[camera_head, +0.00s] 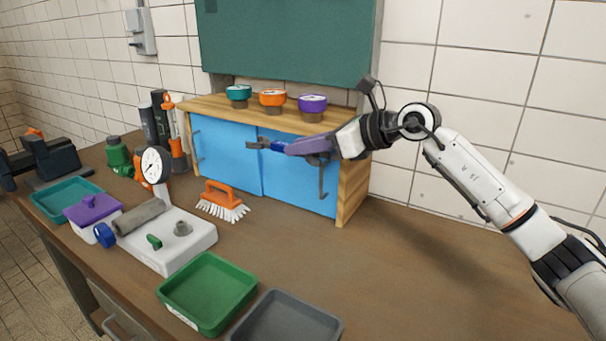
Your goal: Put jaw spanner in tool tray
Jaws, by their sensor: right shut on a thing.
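The jaw spanner (277,146), with a blue part and a dark jaw end pointing left, is held roughly level in the air in front of the blue cabinet doors. My right gripper (322,150) is shut on it towards its right end, and the fingers partly hide the grip. A green tray (205,316) and a grey tray (318,309) stand empty on the bench at the front, below the spanner. A teal tray (46,212) stands at the far left. I cannot read which is the tool tray. My left gripper is not in view.
The blue cabinet (228,160) with a wooden top carries three coloured gauges. An orange brush (220,198) lies before it. A white base (180,246) with a dial gauge (155,165) stands left of the brush. The bench (410,285) is clear at right.

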